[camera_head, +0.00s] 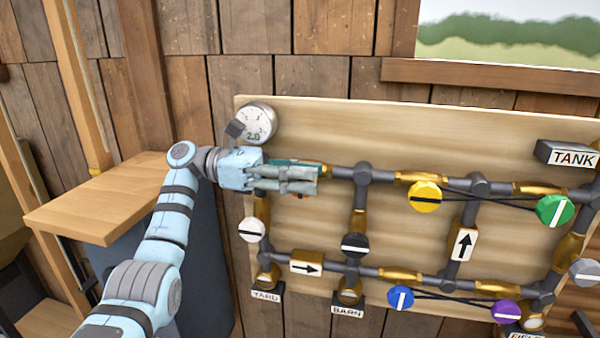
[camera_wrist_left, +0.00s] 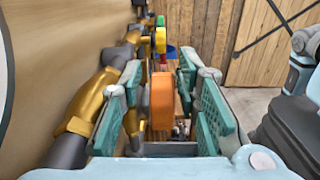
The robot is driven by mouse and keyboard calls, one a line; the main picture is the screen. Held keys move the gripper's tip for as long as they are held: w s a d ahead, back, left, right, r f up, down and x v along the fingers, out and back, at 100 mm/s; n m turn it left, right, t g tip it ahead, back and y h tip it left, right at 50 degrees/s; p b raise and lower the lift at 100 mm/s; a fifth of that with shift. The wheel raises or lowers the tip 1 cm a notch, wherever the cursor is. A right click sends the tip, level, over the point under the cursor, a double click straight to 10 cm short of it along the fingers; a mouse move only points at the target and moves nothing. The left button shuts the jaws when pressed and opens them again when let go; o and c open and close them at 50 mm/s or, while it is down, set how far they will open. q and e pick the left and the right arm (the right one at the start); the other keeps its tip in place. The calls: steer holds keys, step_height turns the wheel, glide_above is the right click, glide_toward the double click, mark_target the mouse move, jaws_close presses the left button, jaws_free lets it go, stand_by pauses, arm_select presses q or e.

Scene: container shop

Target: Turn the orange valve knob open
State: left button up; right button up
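My left gripper (camera_head: 308,180) reaches in from the left over the upper pipe run on the wooden board. It covers nearly all of the orange valve knob in the head view. In the left wrist view the orange knob (camera_wrist_left: 162,100) stands edge-on between the two teal finger pads of my left gripper (camera_wrist_left: 160,82). The fingers are spread, with a gap visible on each side of the knob, so they appear not to press on it. The knob's white handle line is not visible. My right gripper is in neither view.
On the board (camera_head: 310,125) are a dial gauge (camera_head: 258,124), a yellow knob (camera_head: 425,196), a green knob (camera_head: 554,211), a white knob (camera_head: 251,230), a black knob (camera_head: 355,244), a blue knob (camera_head: 400,298) and a purple knob (camera_head: 506,311). A wooden shelf (camera_head: 100,205) stands left.

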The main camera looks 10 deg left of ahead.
arm_select(q)
steer(key=shift+s, duration=0.1)
jaws_close()
steer(key=h+b, duration=0.1)
steer(key=b, duration=0.2)
steer(key=f+h+b, duration=0.1)
steer(key=h+b, duration=0.1)
steer(key=b, duration=0.1)
steer(key=a+h+b, duration=0.1)
steer(key=h+b, duration=0.1)
steer(key=b, duration=0.1)
steer(key=shift+f, duration=0.15)
steer(key=shift+r+b, duration=0.2)
steer(key=shift+b, duration=0.35)
steer(key=shift+r+h, duration=0.15)
steer(key=shift+h, duration=0.15)
steer(key=shift+r, duration=0.2)
steer(key=shift+o, duration=1.6)
jaws_free()
steer(key=v, duration=0.7)
steer(key=shift+a+f, duration=0.15)
steer(key=shift+a, duration=0.2)
